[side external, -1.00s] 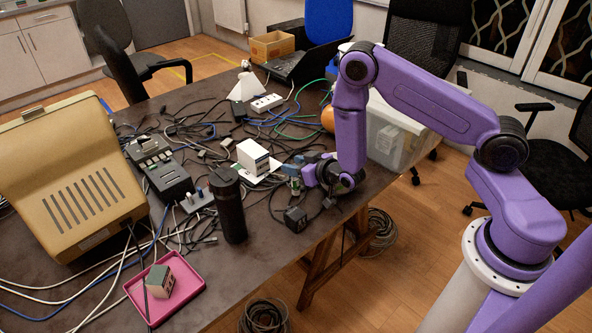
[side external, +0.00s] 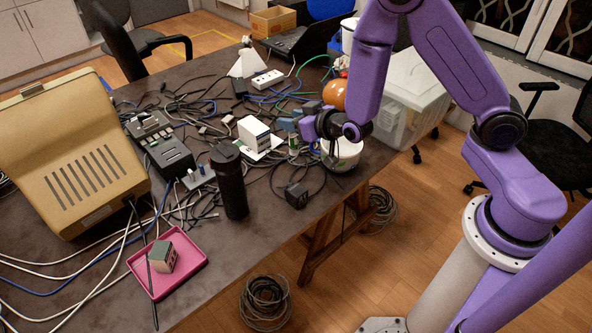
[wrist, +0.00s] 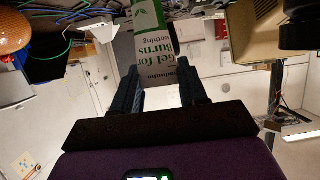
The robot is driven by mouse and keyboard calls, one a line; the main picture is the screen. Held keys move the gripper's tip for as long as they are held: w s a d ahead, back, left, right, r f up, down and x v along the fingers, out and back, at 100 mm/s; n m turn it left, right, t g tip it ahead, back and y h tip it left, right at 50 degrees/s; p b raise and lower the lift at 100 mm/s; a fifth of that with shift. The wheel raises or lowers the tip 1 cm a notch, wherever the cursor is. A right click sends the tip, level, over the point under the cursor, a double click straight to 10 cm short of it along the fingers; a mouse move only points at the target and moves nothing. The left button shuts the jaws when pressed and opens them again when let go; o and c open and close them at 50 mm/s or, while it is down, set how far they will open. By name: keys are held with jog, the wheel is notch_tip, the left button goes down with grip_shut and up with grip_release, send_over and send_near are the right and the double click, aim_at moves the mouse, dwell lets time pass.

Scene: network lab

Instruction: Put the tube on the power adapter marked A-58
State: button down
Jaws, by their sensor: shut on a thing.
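The tube (wrist: 157,45), white and green with "Gel for Burns" lettering, is between the fingers of my gripper (wrist: 160,88) in the wrist view. The gripper is shut on it. In the side view my gripper (side external: 300,132) is above the table's right part, and a small green-and-white piece of the tube (side external: 293,144) shows below it. A black power adapter (side external: 297,195) sits near the table's front edge, below the gripper in the picture. No A-58 marking is legible, so I cannot tell whether this adapter bears it.
A round white object (side external: 342,153) stands beside the gripper near the edge. A white box (side external: 253,132), a dark bottle (side external: 229,181), an orange ball-like object (side external: 333,94) and a clear bin (side external: 413,90) surround it. Cables clutter the table. A pink tray (side external: 139,266) holds a small box.

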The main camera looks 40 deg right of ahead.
jog(key=s+a+r, duration=0.2)
jog(key=s+a, duration=0.3)
notch_tip(320, 180, down, 8)
jog(key=shift+s+d, duration=0.25)
dwell(0.4)
jog(key=shift+f, duration=0.1)
jog(key=c, duration=0.6)
grip_release()
